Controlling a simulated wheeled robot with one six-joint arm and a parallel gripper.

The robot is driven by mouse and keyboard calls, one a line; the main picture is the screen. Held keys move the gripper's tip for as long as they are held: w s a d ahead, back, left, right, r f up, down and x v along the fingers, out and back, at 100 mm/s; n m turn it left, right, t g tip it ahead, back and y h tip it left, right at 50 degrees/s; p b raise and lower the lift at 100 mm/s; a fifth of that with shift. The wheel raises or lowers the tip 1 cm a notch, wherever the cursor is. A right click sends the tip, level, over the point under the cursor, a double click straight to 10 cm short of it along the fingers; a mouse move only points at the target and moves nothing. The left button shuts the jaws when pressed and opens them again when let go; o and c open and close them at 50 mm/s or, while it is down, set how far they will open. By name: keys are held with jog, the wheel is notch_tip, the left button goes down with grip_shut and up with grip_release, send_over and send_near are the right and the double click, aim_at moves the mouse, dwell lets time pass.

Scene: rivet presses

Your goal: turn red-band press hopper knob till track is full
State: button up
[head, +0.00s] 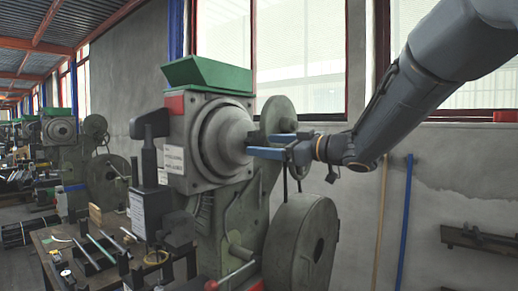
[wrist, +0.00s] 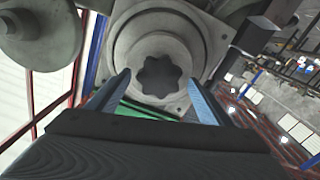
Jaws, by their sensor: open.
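The near press (head: 180,150) has a red patch (head: 174,104) below its green hopper (head: 208,75). A round grey housing (head: 222,135) bulges from its face. In the wrist view, a dark lobed knob (wrist: 158,77) sits at the centre of the round housing (wrist: 158,38). My gripper (head: 256,146) is at the housing's right side in the head view. In the wrist view, my gripper (wrist: 158,74) has its two blue fingers apart, one on each side of the knob. The head view does not show the knob clearly. I cannot make out the track's fill.
A grey flywheel (head: 300,245) stands low at the press's right. A bench (head: 60,240) with rods and small tools is at lower left. Another press (head: 60,150) stands behind at left. A wall with windows (head: 300,60) lies behind my arm.

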jog(key=v, duration=0.3)
jog(key=shift+s+d+b, duration=0.2)
jog(key=shift+b, duration=0.15)
jog(key=w+d+f+m+t+h, duration=0.3)
jog(key=d+f+m+h, duration=0.1)
jog(key=f+h, duration=0.15)
jog(key=s+d+f+m+g+h, duration=0.1)
jog(key=s+d+f+m+h, duration=0.15)
jog(key=f, duration=0.45)
jog(key=s+d+f+m+g+h, duration=0.1)
jog(key=d+f+m+h, duration=0.1)
jog(key=d+f+h, duration=0.3)
jog(key=s+d+f+m+g, duration=0.1)
jog(key=s+d+f+m, duration=0.15)
jog(key=f, duration=0.55)
jog(key=s+f+m+g, duration=0.1)
jog(key=s+f+g, duration=0.4)
jog(key=s+f, duration=0.3)
jog(key=s+f+m+g+h, duration=0.1)
jog(key=s+f+g, duration=0.4)
jog(key=s, duration=1.2)
notch_tip(320, 180, down, 3)
jog(key=shift+f+m, duration=0.1)
jog(key=shift+m, duration=0.2)
jog(key=shift+a, duration=0.1)
